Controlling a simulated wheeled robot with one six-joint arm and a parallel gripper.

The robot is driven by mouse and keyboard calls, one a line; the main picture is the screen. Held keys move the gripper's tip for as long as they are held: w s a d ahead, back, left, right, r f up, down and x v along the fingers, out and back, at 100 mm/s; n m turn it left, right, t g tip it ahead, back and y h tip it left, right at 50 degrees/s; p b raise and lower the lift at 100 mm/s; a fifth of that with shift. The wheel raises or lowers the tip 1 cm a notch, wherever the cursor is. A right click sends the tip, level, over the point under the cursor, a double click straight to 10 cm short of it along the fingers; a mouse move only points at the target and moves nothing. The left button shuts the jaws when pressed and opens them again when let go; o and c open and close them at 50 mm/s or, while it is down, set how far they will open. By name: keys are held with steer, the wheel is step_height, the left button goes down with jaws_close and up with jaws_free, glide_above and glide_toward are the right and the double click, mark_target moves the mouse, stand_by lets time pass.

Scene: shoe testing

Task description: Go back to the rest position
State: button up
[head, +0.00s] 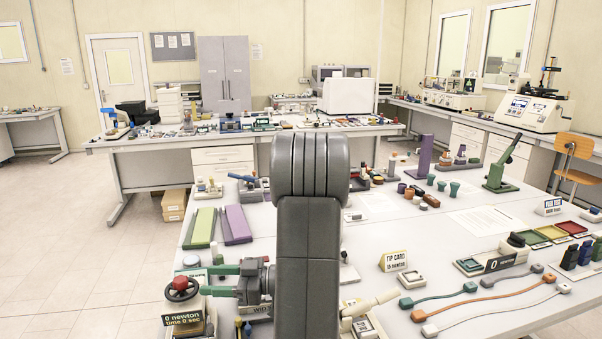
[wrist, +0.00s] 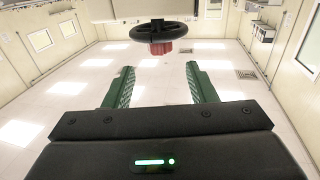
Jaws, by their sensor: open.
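My gripper (head: 210,280) is at the lower left of the head view, with its green fingers pointing left. It is open and empty. In the wrist view the two green fingers (wrist: 159,68) stand well apart with nothing between them. A black handwheel with a red part below it (wrist: 165,32) shows beyond the fingertips, apart from them. In the head view a dark wheel with a red top (head: 182,287) stands just left of the fingers, on a device with a sign (head: 183,319) reading 0 newton, time 0 sec. My grey arm hides the middle of the table.
The near table (head: 355,238) holds green and purple strips (head: 200,228), a tip card (head: 393,261) reading 15 newton, coloured cables (head: 495,286) and many small parts. Open floor (head: 85,235) lies to the left. A wooden chair (head: 578,147) stands at the right.

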mark_target(180, 279)
steer(key=a+p, duration=0.1)
steer(key=a, duration=0.7)
steer(key=shift+s+a+p, duration=0.15)
steer(key=shift+a+p, duration=0.1)
steer(key=shift+p, duration=0.15)
steer(key=shift+a+t, duration=0.1)
steer(key=shift+t, duration=0.3)
steer(key=shift+r+m+t+p, duration=0.1)
steer(key=shift+m+t+p, duration=0.6)
steer(key=shift+p, duration=0.1)
steer(key=d+b, duration=0.2)
steer(key=d, duration=1.1)
steer(key=shift+s+d+n+g, duration=0.2)
steer(key=shift+d+n+g, duration=0.1)
steer(key=shift+d+g, duration=0.1)
steer(key=shift+a+b, duration=0.1)
steer(key=shift+b, duration=0.2)
